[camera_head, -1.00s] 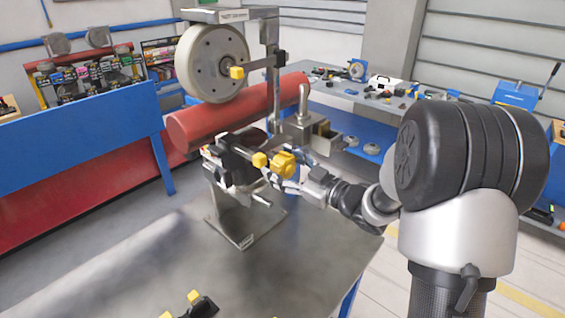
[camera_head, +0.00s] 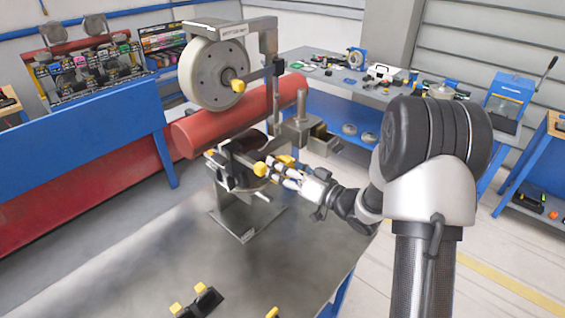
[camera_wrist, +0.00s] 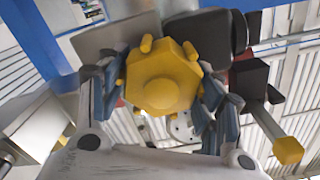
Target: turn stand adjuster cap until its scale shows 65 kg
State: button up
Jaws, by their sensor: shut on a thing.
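The yellow adjuster cap (camera_wrist: 160,82) is a lobed knob with a round centre boss, in the middle of the wrist view. My gripper (camera_wrist: 158,95) has a finger on each side of the cap and is shut on it. In the head view the cap (camera_head: 286,160) is partly hidden behind my gripper (camera_head: 279,169). The cap is on the metal stand (camera_head: 235,222), below the red cylinder (camera_head: 215,125). No scale reading is legible in either view.
A smaller yellow knob (camera_head: 260,169) sits just left of my gripper; it also shows in the wrist view (camera_wrist: 287,150). A pale wheel (camera_head: 213,75) hangs above. Black clamps with yellow knobs (camera_head: 200,302) lie near the front. The metal table (camera_head: 150,250) has bare room at left.

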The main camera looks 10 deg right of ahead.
jog(key=shift+m+p, duration=0.3)
jog(key=shift+m, duration=0.2)
jog(key=o, duration=1.1)
jog(key=v, duration=1.2)
jog(key=shift+w, duration=0.1)
